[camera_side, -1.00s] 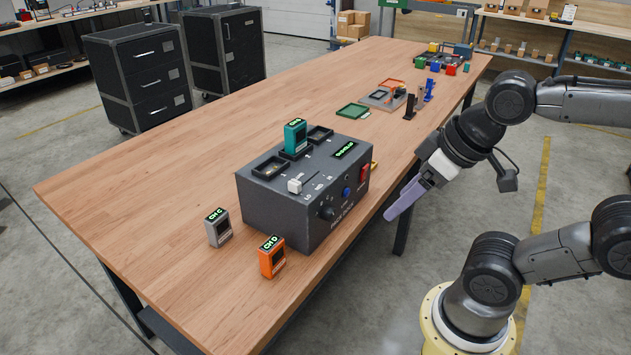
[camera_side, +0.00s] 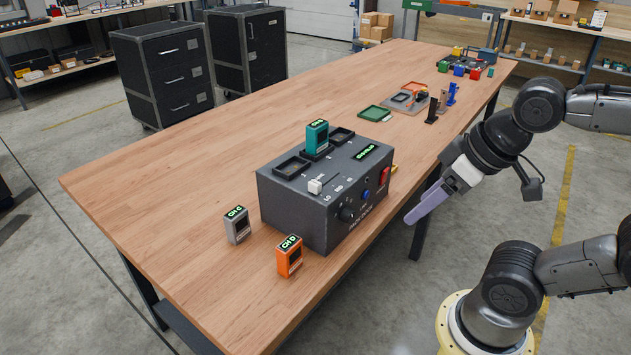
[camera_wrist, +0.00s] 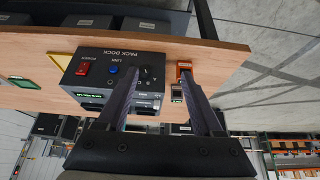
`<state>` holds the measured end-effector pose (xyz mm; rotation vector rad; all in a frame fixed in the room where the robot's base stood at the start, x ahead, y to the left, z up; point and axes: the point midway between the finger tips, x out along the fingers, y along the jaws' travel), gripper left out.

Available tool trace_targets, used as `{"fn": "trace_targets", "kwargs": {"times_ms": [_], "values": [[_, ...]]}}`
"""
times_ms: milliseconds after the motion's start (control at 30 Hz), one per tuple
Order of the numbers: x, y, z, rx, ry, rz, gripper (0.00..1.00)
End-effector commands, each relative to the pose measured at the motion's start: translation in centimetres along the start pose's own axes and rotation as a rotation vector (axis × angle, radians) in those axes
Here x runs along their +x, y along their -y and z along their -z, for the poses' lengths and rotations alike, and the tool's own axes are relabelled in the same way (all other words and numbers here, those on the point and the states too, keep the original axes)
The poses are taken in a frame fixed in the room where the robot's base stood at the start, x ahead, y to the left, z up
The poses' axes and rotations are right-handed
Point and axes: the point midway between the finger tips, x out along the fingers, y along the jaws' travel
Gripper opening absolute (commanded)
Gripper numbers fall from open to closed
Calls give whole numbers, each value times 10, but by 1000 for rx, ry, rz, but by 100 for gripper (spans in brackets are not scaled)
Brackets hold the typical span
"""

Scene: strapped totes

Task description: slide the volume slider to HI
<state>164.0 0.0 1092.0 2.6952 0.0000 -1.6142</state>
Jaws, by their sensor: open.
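The dark grey dock box (camera_side: 300,215) stands on the wooden table in the side view. Its white volume slider knob (camera_side: 315,186) sits at the LO end of its slot on the top, with LO, MID and HI marked beside it. My gripper (camera_side: 412,219) is open and empty, off the table's right edge, to the right of the box and apart from it. In the wrist view the box (camera_wrist: 95,65) appears upside down beyond my spread fingers (camera_wrist: 160,74); I cannot make out the slider there.
A teal module (camera_side: 317,136) stands in a slot on the box. A grey module (camera_side: 237,225) and an orange module (camera_side: 289,256) stand on the table in front. A green tray (camera_side: 374,113) and dark upright posts (camera_side: 432,110) are farther back. The table's left side is clear.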

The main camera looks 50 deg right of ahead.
Motion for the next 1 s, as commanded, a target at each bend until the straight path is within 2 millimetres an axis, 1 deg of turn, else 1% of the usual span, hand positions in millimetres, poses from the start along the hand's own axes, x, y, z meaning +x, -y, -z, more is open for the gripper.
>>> {"fn": "trace_targets", "kwargs": {"times_ms": [33,67,100,133,167,267,367,400,467,500,567,600,667,700,767,800,900,1000], "values": [[0,0,-1,0,3,0,57],[0,0,-2,1,10,0,52],[0,0,-5,1,25,0,50],[-3,0,-6,2,33,0,50],[-8,0,-4,2,36,0,50],[-26,0,13,4,52,0,50],[-44,0,39,5,95,0,50],[-50,0,52,5,114,0,50],[-57,0,71,6,148,0,50],[-61,1,85,6,173,1,50],[-64,1,105,6,209,1,50],[-65,1,119,6,232,1,50],[-64,2,140,5,268,1,50],[-62,2,153,5,291,1,50],[-57,2,172,5,324,1,50],[-52,2,184,4,347,0,50],[-35,3,211,3,394,0,50],[-15,4,230,2,427,0,50]]}}
